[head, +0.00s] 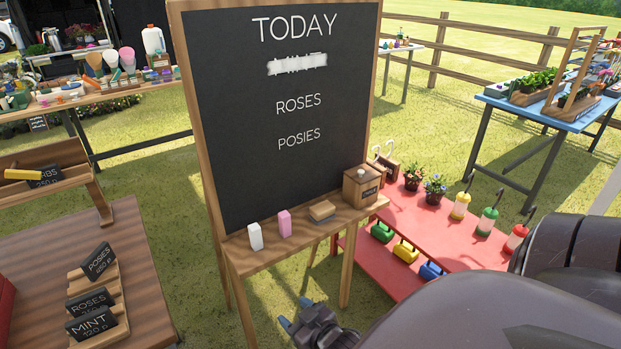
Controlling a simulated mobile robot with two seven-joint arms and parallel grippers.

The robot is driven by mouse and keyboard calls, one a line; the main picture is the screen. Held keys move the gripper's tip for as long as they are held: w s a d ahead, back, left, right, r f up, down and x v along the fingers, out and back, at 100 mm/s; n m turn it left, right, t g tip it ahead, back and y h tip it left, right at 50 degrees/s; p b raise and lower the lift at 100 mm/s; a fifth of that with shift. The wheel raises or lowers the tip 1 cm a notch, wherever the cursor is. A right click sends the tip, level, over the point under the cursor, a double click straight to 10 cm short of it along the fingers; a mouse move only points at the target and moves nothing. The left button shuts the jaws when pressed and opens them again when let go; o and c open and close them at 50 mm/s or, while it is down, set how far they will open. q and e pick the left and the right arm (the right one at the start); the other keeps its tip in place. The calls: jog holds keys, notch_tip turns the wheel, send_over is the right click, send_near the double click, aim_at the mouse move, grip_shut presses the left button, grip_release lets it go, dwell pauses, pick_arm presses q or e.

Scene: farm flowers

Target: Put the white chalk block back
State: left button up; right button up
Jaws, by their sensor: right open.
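The white chalk block (255,236) stands upright at the left end of the wooden ledge (262,259) under the blackboard (270,130). A pink chalk block (284,223) stands to its right on the same ledge. My right gripper (296,314) is open and empty, low in front of the ledge at the bottom of the head view. It is apart from the white block, below it and to the right in the picture. My left gripper is not in view.
A wooden eraser (322,210) and a wooden box (361,187) sit further right on the ledge. A brown table (140,250) with price signs is on the left. Grass lies between.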

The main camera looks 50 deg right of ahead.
jog(key=s+a+f+n+g+y, duration=0.1)
jog(key=s+a+f+g, duration=0.2)
jog(key=s, duration=0.6)
jog(key=shift+a+f+y, duration=0.3)
jog(key=shift+a+f, duration=0.05)
jog(key=shift+f, duration=0.15)
dwell(0.4)
